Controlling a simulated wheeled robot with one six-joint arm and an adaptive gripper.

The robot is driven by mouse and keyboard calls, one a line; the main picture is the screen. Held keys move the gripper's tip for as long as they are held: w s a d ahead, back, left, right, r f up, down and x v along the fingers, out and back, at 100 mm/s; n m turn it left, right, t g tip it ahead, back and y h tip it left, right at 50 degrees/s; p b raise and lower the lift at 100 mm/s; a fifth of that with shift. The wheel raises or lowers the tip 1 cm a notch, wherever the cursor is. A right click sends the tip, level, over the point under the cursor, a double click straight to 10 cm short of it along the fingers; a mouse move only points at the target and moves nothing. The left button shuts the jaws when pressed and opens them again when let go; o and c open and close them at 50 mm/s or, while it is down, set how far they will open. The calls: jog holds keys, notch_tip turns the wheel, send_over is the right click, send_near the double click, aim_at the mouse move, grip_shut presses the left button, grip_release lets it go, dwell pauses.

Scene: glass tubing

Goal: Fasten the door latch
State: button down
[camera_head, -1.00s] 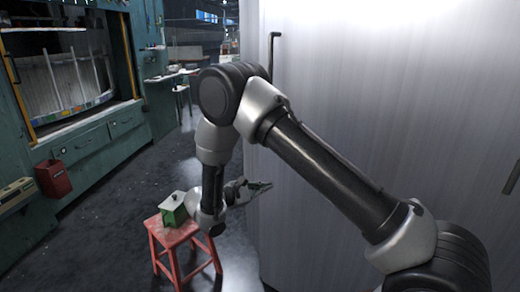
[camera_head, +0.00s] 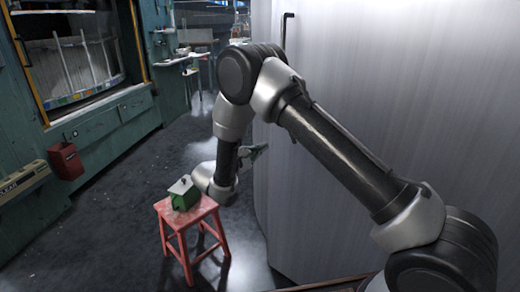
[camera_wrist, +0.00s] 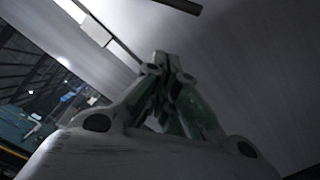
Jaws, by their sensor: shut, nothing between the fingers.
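A large brushed-metal door or wall (camera_head: 400,100) fills the right of the head view. A dark upright bar with a bent top (camera_head: 286,32) stands near its left edge; I cannot tell whether it is the latch. My gripper (camera_head: 256,152) is low beside the metal's left edge, below the bar. In the wrist view, my gripper (camera_wrist: 163,62) is shut and empty, pointing along the metal surface (camera_wrist: 230,60). A dark bar end (camera_wrist: 182,4) shows at the top of that view, apart from the fingertips, and a pale block (camera_wrist: 93,30) sits on a dark seam at upper left.
A green cabinet with a window (camera_head: 70,65) and a red bin (camera_head: 66,160) line the left. Dark floor (camera_head: 105,225) between them is clear.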

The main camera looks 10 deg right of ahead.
jog(key=w+d+r, duration=0.2)
jog(key=d, duration=0.6)
jog(key=shift+w, duration=0.15)
jog(key=shift+s+d+r+n, duration=0.1)
jog(key=shift+s+d+n, duration=0.1)
jog(key=shift+n, duration=0.1)
